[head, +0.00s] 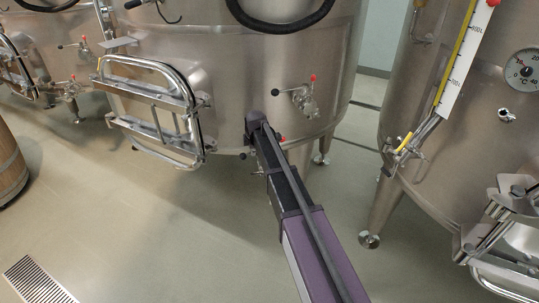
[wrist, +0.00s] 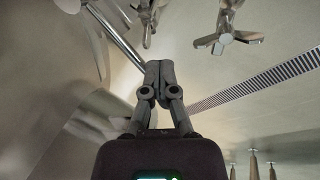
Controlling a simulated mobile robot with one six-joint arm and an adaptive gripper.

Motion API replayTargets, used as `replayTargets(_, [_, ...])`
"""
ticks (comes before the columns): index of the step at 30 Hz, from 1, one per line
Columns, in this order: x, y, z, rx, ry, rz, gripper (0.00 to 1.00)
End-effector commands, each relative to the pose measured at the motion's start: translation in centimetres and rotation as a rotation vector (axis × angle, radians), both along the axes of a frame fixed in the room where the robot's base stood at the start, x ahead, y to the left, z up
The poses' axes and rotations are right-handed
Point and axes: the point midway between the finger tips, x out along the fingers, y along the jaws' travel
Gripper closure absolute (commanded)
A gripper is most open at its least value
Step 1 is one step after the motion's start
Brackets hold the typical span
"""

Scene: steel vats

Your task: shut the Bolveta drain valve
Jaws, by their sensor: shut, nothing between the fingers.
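The middle steel vat (head: 235,70) fills the centre of the head view. A red-tipped valve (head: 303,97) sits on its lower front, and a second red tip (head: 282,139) shows lower, mostly hidden behind my arm. No name is readable, so I cannot tell which valve or vat is Bolveta. My arm reaches toward the vat's lower front; its end covers my gripper there. In the wrist view my gripper (wrist: 159,72) is shut and empty, fingertips together. A metal fitting with a handle (wrist: 228,38) is ahead at upper right, apart from the fingers. Another fitting (wrist: 149,20) is at the top.
A hatch with a tubular frame (head: 155,100) juts from the middle vat, left of my arm. The right vat (head: 425,110) carries a level scale (head: 465,65) and a dial (head: 522,70). A floor grate (head: 38,280) and a barrel (head: 10,165) are at left. Floor before the hatch is clear.

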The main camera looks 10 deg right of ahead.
Motion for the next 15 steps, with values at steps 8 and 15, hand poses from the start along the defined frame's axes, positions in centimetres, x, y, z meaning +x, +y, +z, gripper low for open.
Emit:
replayTargets(8, [0.8,0.8,0.0,0.003,-0.001,0.002,1.00])
replayTargets(15, [1.4,1.3,0.0,0.002,-0.001,0.001,1.00])
